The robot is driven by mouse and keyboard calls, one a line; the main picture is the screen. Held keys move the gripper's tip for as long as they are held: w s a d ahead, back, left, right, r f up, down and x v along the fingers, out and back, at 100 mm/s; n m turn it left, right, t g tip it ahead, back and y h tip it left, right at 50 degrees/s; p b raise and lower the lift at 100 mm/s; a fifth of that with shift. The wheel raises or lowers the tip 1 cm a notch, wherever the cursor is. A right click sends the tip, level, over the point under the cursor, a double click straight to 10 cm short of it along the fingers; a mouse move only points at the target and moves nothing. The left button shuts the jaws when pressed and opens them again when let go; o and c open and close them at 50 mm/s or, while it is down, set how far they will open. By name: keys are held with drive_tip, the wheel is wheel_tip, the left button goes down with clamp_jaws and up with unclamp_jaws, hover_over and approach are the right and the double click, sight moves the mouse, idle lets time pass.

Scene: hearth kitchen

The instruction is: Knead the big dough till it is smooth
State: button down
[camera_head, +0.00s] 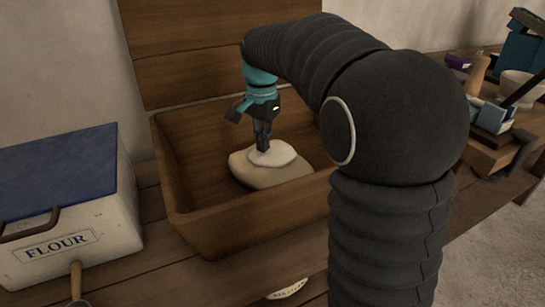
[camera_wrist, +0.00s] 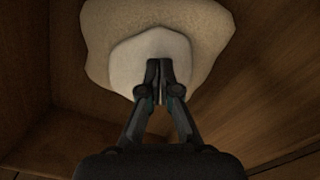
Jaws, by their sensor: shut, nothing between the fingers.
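The big dough (camera_head: 262,174) is a pale beige mass on the floor of a wooden trough (camera_head: 178,192). A smoother, whiter rounded layer (camera_head: 272,153) lies on top of it, part of the same pile. My gripper (camera_head: 263,147) points down over the dough, with its fingers together and its tips at the white part. In the wrist view, the shut fingertips (camera_wrist: 160,66) overlap the near edge of the white part, and the rougher beige dough (camera_wrist: 215,28) spreads around it. I cannot tell how deep the tips press. My arm hides the trough's right end.
A white flour bin (camera_head: 95,225) with a blue lid (camera_head: 60,160) stands left of the trough. A wooden board (camera_head: 190,50) stands upright behind it. Dark and teal items and a bowl (camera_head: 522,88) sit at the far right. The trough walls rise around my gripper.

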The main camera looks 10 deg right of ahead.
sight(262, 157)
drive_tip(key=shift+a, duration=0.25)
drive_tip(key=shift+f, duration=0.2)
drive_tip(key=shift+s+f+b, duration=0.1)
drive_tip(key=shift+f+b, duration=0.7)
drive_tip(key=shift+f, duration=0.3)
drive_tip(key=shift+f+p, duration=0.3)
drive_tip(key=shift+f, duration=0.4)
idle(1.6)
drive_tip(key=shift+r, duration=0.1)
drive_tip(key=shift+r+p, duration=0.65)
drive_tip(key=shift+r, duration=1.3)
